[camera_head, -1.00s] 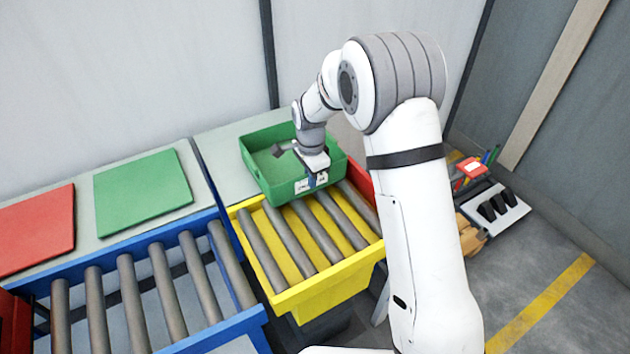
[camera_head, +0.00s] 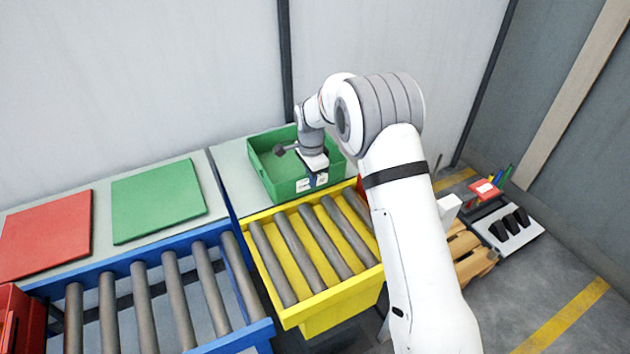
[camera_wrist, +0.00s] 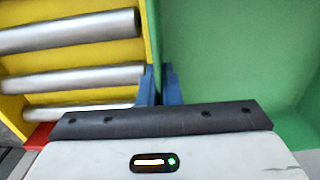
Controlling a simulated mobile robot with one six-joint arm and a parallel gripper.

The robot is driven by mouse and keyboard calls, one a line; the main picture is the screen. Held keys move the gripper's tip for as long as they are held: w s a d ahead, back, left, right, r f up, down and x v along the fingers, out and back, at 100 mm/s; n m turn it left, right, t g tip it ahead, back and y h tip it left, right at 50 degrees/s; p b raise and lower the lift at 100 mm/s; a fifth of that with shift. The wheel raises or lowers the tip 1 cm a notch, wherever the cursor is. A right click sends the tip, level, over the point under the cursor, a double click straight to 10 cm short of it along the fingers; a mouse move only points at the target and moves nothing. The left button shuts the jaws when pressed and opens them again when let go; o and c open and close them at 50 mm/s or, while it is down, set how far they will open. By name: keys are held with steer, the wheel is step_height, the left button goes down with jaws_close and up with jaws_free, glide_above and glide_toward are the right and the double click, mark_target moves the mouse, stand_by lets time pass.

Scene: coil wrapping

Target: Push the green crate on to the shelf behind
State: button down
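The green crate (camera_head: 268,165) sits on the pale shelf (camera_head: 233,178) behind the yellow roller conveyor (camera_head: 290,312), its front wall at the conveyor's back edge. My gripper (camera_head: 318,179) is at the crate's front wall, beside a white label. In the wrist view, its two blue fingers (camera_wrist: 159,88) stand on either side of the crate's green wall (camera_wrist: 153,40), close against it. The crate's floor shows to the right of the wall, the rollers to the left. My arm hides the crate's right end in the head view.
A green panel (camera_head: 158,200) and a red panel (camera_head: 45,235) lie on the surface to the left, behind the blue roller conveyor (camera_head: 258,333). A grey wall (camera_head: 200,70) stands close behind the shelf. Tools and a white tray (camera_head: 520,232) are at the right.

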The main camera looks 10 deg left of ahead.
steer(key=shift+w+a, duration=0.2)
steer(key=shift+w, duration=0.05)
steer(key=shift+w+a+p, duration=0.25)
steer(key=shift+w+a, duration=0.2)
steer(key=shift+w, duration=0.15)
steer(key=shift+w+a+p, duration=0.2)
steer(key=shift+w+a, duration=0.2)
steer(key=shift+w, duration=0.2)
steer(key=c, duration=1.5)
jaws_free()
steer(key=shift+c, duration=0.2)
steer(key=shift+s, duration=0.1)
step_height(320, 180, up, 8)
steer(key=shift+b, duration=0.35)
steer(key=shift+f, duration=0.1)
